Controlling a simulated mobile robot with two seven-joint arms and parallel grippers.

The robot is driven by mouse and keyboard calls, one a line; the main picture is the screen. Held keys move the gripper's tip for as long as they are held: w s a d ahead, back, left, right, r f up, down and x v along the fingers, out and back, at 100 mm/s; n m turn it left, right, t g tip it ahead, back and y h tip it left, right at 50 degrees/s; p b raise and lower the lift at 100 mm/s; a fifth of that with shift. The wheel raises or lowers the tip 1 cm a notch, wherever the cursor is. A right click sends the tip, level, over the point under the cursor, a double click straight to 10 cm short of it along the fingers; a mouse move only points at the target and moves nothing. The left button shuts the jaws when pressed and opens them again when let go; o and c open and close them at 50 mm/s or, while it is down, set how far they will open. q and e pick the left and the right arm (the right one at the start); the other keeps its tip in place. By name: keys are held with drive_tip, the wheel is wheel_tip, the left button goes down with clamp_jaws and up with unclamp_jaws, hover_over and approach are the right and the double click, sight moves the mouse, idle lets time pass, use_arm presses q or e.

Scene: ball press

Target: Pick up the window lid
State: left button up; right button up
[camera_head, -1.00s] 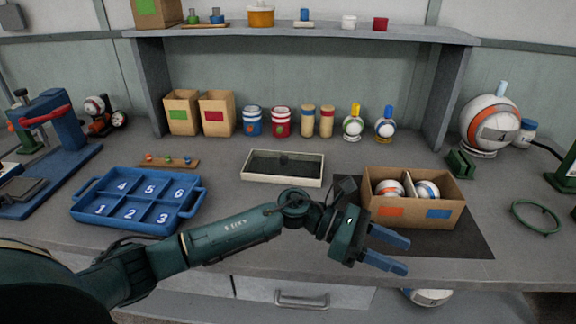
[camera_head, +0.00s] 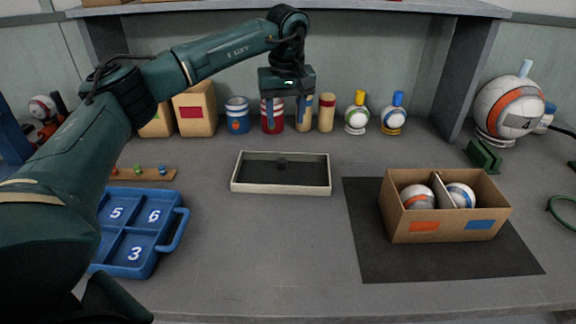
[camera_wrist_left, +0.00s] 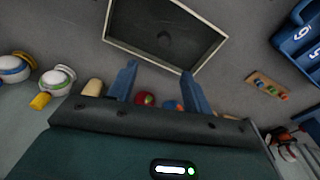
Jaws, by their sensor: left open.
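The window lid (camera_head: 305,174) is a shallow pale rectangular frame with a dark see-through panel and a small dark knob in its middle. It lies flat on the grey bench in the middle of the head view. It also shows at the top of the left wrist view (camera_wrist_left: 193,30), partly cut off by the edge. My left gripper (camera_head: 284,122) is open and empty, with its blue fingers pointing down. It is above and apart from the lid, appearing toward its far side. The two fingertips (camera_wrist_left: 159,70) show just below the lid's edge in the wrist view. My right gripper is not in view.
A cardboard box (camera_head: 443,225) with two balls stands on a dark mat (camera_head: 375,255) at right. A blue numbered tray (camera_head: 172,245) is at left, partly behind my arm. Jars, bags and small bottles line the back. Bench around the lid is clear.

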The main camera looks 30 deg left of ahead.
use_arm(q)
hover_over(282, 160)
drive_tip(key=f, duration=0.7)
drive_tip(key=shift+d+f, duration=0.25)
drive_tip(key=shift+d, duration=0.15)
drive_tip(key=shift+s+a+f, duration=0.1)
drive_tip(key=shift+a+f, duration=0.05)
drive_tip(key=shift+f, duration=1.2)
drive_tip(key=shift+a+f, duration=0.15)
drive_tip(key=shift+f, duration=1.2)
drive_tip(key=shift+c, duration=0.2)
drive_tip(key=c, duration=1)
